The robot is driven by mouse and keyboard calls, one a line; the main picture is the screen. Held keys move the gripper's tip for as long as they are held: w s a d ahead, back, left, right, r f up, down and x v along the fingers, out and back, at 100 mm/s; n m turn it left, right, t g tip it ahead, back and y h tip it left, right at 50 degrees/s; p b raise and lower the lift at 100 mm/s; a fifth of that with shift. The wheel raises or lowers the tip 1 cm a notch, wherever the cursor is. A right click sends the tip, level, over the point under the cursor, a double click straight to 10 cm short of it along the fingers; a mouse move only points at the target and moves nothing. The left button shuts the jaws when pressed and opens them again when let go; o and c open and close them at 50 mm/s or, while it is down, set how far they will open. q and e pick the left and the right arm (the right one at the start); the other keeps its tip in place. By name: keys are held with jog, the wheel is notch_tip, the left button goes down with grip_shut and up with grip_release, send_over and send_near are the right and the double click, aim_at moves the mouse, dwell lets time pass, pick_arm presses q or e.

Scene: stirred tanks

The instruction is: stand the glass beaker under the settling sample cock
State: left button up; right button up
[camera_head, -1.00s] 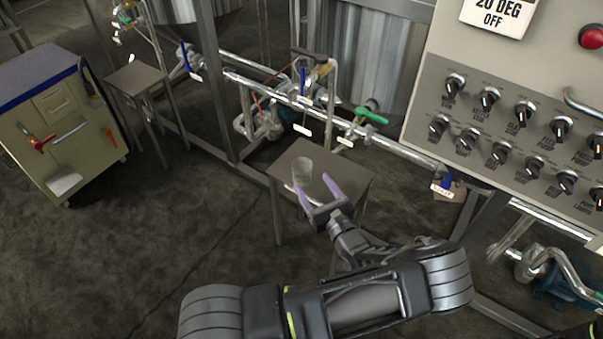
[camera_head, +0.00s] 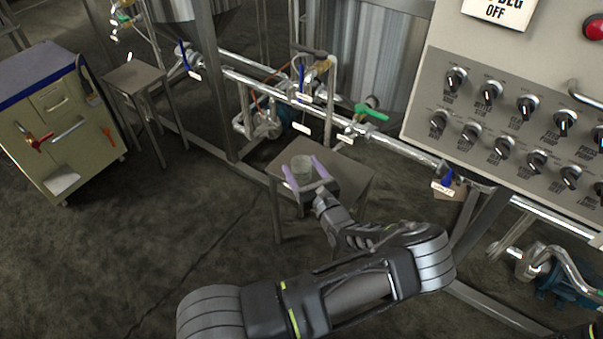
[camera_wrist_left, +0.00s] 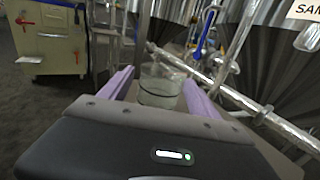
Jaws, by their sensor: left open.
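The glass beaker (camera_head: 301,169) stands upright on a small metal table (camera_head: 345,178) in the head view. My left gripper (camera_head: 304,170) is open, with its two purple fingers on either side of the beaker. In the left wrist view the beaker (camera_wrist_left: 160,86) shows between the spread fingers (camera_wrist_left: 155,84), and I cannot tell whether either finger touches it. A sample cock with a bent pipe (camera_head: 318,70) and a blue handle (camera_head: 302,77) is behind the table; I cannot read its label. My right gripper is not in view.
A second small table (camera_head: 136,76) stands at the back left, near a tool cabinet (camera_head: 60,120). A horizontal pipe (camera_head: 270,92) with valves and a green handle (camera_head: 372,112) runs behind the beaker's table. A control panel (camera_head: 510,120) is at the right.

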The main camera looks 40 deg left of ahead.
pick_arm(q)
jog(key=shift+w+a, duration=0.15)
jog(key=shift+a, duration=0.1)
dwell(0.4)
grip_shut()
notch_tip(320, 180, up, 10)
jog(key=p, duration=0.3)
dwell(0.8)
dwell(0.5)
